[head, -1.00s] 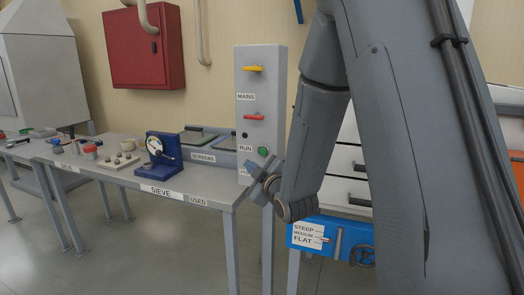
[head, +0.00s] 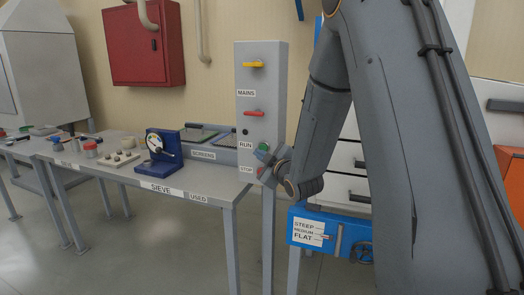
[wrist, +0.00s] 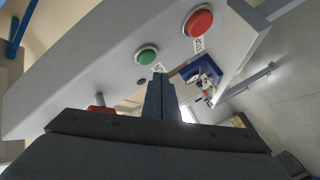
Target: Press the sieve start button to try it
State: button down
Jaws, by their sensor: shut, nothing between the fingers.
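The grey control post (head: 243,130) carries a green button (head: 263,147) beside the RUN label. The green button (wrist: 148,55) and a red button (wrist: 198,21) show on the panel in the wrist view. My gripper (head: 262,158) is at the panel's button area in the head view and partly covers the part beside the STOP label. In the wrist view its shut, empty fingers (wrist: 159,78) point at the panel just below the green button, over the RUN label. The fingertips look close to the green button; I cannot tell whether they touch it.
A yellow MAINS handle (head: 254,64) and a red handle (head: 254,113) sit higher on the post. The grey table (head: 215,180) to the left holds a blue gauge device (head: 165,160) and screens. A blue unit (head: 330,232) stands below my arm.

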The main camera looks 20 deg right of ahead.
jog(key=shift+w+d, duration=0.4)
jog(key=shift+w, duration=0.1)
jog(key=shift+w+d, duration=0.1)
dwell(1.7)
jog(key=shift+w+d+b, duration=0.15)
jog(key=shift+w+b, duration=0.05)
jog(key=shift+b, duration=0.1)
jog(key=shift+w+d, duration=0.3)
jog(key=shift+w, duration=0.05)
dwell(0.9)
jog(key=shift+s+a, duration=0.1)
dwell(0.4)
jog(key=shift+s+a, duration=0.45)
jog(key=shift+s, duration=0.2)
jog(key=shift+s+a, duration=0.75)
jog(key=shift+s, duration=0.25)
jog(key=shift+s+a, duration=0.7)
jog(key=shift+s, duration=0.3)
